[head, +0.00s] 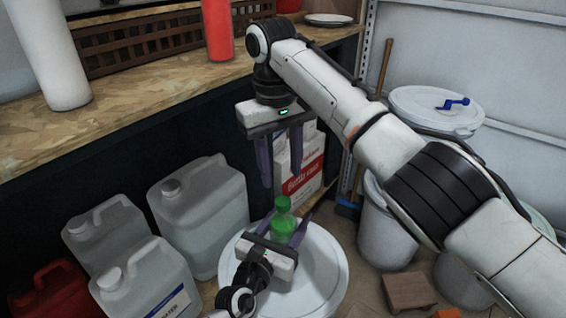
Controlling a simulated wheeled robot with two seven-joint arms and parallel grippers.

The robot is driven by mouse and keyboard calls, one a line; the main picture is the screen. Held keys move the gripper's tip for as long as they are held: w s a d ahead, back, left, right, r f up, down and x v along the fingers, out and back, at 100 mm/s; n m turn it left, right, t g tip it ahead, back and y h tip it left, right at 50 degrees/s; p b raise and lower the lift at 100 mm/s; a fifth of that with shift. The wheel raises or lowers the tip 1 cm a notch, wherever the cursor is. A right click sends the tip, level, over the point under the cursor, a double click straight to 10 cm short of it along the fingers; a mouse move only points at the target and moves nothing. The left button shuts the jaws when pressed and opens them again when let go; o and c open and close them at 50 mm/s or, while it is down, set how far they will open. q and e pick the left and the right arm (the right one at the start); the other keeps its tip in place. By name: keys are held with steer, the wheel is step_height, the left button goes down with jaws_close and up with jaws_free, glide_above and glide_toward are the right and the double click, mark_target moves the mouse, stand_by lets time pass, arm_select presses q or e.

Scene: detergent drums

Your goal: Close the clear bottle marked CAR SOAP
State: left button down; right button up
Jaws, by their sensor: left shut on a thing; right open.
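A small green bottle (284,222) with a green top stands upright over the white drum lid (325,265). No CAR SOAP marking is readable on it. My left gripper (279,226) is shut on this bottle, one finger on each side, and hides its lower part. My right gripper (281,180) is open and empty, pointing down just above the bottle's top, with a gap between. Whether the green top is a separate cap is too small to tell. No other bottle with a readable CAR SOAP marking shows.
Several whitish jugs (200,215) and a red can (50,290) stand at the left. A box with red print (303,178) is behind the grippers. A lidded white bucket (437,110) and a brown block (410,292) are at the right. The wooden bench (150,75) runs behind.

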mark_target(283, 201)
steer(key=n, duration=0.7)
steer(key=shift+r, duration=0.25)
steer(key=n, duration=0.4)
steer(key=shift+d+r+n, duration=0.1)
steer(key=shift+n, duration=0.2)
steer(key=n, duration=0.6)
steer(key=shift+s+r+n, duration=0.15)
steer(key=shift+n, duration=0.15)
steer(key=n, duration=0.5)
steer(key=shift+s+d+r+y, duration=0.1)
steer(key=shift+y, duration=0.2)
steer(key=shift+f, duration=4.05)
